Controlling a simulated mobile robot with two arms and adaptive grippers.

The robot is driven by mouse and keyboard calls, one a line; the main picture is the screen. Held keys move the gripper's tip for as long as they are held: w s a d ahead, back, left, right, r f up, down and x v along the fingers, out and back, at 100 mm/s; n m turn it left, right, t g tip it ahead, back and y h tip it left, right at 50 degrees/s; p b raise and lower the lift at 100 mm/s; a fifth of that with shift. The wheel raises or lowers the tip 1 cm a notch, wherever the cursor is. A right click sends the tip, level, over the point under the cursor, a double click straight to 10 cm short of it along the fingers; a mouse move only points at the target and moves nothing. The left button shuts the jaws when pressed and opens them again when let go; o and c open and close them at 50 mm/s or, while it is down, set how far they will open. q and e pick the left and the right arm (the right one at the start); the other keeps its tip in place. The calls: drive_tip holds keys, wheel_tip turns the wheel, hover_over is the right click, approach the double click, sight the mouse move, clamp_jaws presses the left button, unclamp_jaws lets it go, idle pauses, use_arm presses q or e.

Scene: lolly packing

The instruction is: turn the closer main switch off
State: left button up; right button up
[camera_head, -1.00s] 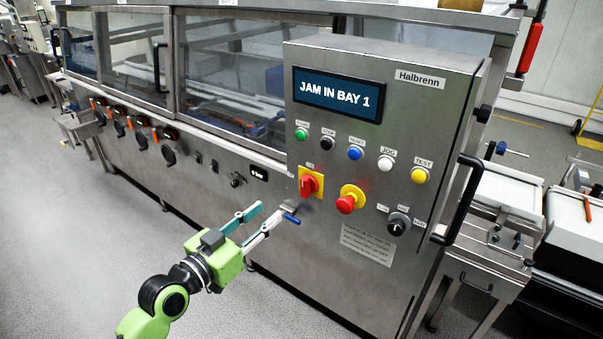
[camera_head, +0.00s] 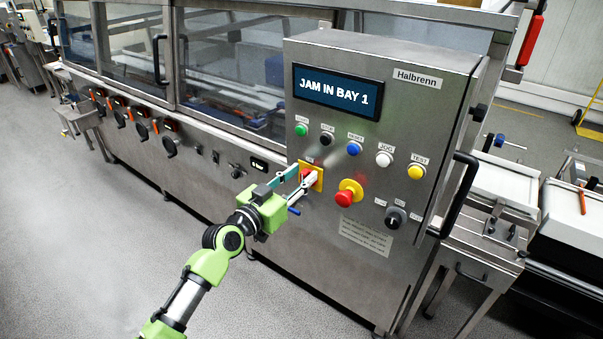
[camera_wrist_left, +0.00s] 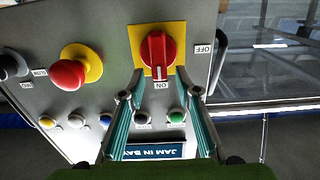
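The closer main switch is a red rotary knob on a yellow plate (camera_head: 318,184), on the front of the steel control box. In the left wrist view the knob (camera_wrist_left: 157,50) has its handle in line with the ON label; the OFF label (camera_wrist_left: 203,49) is to its right. My left gripper (camera_head: 306,174) is at the switch, its fingers apart with the red knob between their tips. In the left wrist view the fingers (camera_wrist_left: 158,76) reach up to either side of the knob; I cannot tell whether they touch it. My right gripper is out of view.
The display (camera_head: 337,92) reads "JAM IN BAY 1". A red mushroom button (camera_head: 345,198) sits close right of the switch. A black selector (camera_head: 395,217) and a row of coloured buttons are nearby. A small blue part (camera_head: 293,211) sits just below the gripper.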

use_arm(q)
drive_tip(key=shift+w+d, duration=0.25)
drive_tip(key=shift+w, duration=0.1)
drive_tip(key=shift+s+a+r, duration=0.1)
drive_tip(key=shift+s+r, duration=0.05)
clamp_jaws()
